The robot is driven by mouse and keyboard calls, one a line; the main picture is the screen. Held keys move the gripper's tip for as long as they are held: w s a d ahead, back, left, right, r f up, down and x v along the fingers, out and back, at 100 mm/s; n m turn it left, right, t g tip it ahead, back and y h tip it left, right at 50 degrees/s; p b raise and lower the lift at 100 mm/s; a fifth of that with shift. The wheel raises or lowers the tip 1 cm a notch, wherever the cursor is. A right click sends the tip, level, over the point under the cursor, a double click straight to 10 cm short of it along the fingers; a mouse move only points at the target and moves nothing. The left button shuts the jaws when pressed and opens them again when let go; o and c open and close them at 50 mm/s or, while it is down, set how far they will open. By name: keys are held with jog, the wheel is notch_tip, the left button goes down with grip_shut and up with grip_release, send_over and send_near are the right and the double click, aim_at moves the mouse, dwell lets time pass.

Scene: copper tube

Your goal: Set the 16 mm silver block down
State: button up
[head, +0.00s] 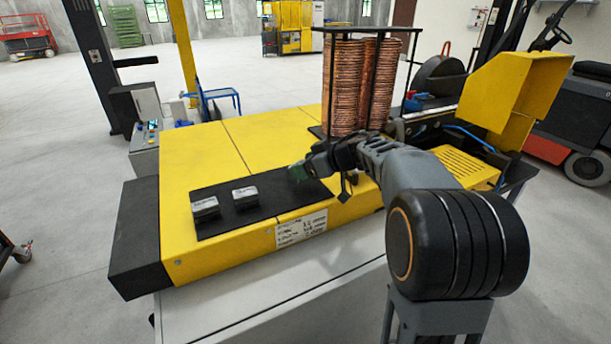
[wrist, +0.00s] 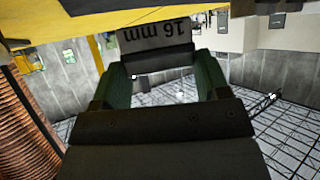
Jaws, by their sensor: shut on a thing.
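My gripper (head: 298,172) is over the right part of the black mat (head: 222,226) on the yellow machine. In the wrist view its two green fingers are shut on the 16 mm silver block (wrist: 158,37), whose label reads upside down there. In the head view I cannot make out the held block behind the fingers. Whether it touches the mat or hangs just above it I cannot tell. Two other silver blocks, a left one (head: 205,208) and a middle one (head: 245,197), stand on the mat to the left of my gripper.
A rack of copper tube coils (head: 350,85) stands on the machine behind my arm, and the coils also show at the left of the wrist view (wrist: 25,120). A white label plate (head: 301,228) is on the machine's front. The yellow top (head: 205,150) behind the mat is clear.

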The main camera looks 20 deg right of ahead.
jog(key=shift+a+f, duration=0.1)
jog(key=shift+f, duration=1.4)
jog(key=shift+f, duration=0.15)
jog(key=o, duration=1.4)
jog(key=shift+f, duration=0.1)
jog(key=shift+c, duration=0.2)
